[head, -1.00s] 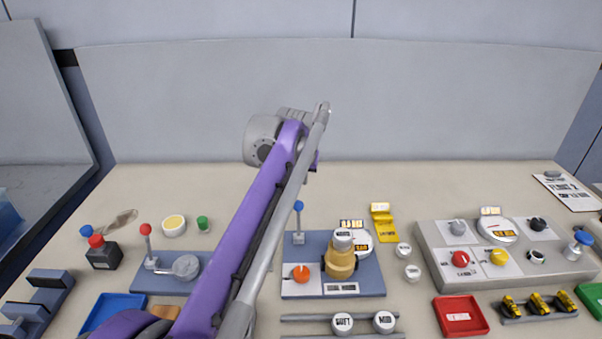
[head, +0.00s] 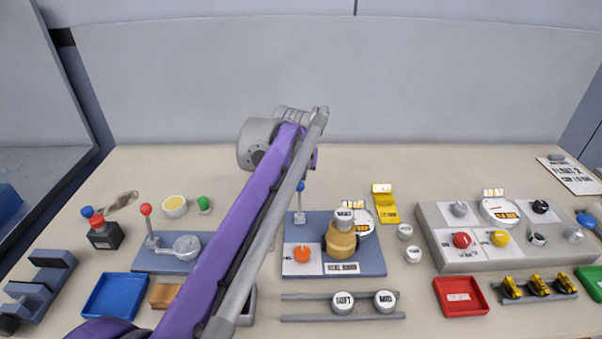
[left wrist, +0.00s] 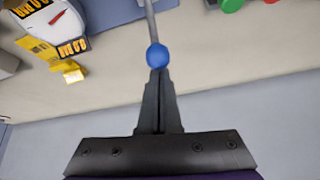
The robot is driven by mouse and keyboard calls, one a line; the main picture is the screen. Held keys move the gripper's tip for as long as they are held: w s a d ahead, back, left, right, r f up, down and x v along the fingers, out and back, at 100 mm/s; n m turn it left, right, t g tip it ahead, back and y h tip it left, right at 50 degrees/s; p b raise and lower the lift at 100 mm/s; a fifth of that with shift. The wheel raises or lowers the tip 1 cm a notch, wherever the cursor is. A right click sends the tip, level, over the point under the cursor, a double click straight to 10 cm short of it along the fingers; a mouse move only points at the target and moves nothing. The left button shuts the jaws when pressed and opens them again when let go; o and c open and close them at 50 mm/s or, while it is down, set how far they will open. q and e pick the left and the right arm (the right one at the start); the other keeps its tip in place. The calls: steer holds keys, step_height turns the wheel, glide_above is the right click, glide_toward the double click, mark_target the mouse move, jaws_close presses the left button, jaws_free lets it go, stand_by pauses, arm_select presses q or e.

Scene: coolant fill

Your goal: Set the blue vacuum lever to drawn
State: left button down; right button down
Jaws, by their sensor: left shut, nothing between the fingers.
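The blue vacuum lever (head: 300,187) has a round blue knob on a thin grey stem. It stands about upright at the back left of a blue-grey panel (head: 375,262), just right of my purple left arm. In the left wrist view the blue knob (left wrist: 157,55) is right at the tips of my left gripper (left wrist: 159,72). The fingers are shut with nothing between them; I cannot tell whether they touch the knob. In the head view these fingers are hidden behind my arm. My right gripper is not in view.
The same panel carries an orange knob (head: 304,251), a tan pump-like body (head: 341,244) and a gauge (head: 363,222). A red-knobbed lever (head: 146,211) stands on a panel to the left. A yellow stand (head: 385,208) is to the right. The table behind the panels is clear.

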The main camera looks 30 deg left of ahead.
arm_select(q)
steer(key=shift+s+d+r+t, duration=0.1)
steer(key=shift+s+d+t, duration=0.05)
steer(key=shift+s+t, duration=0.15)
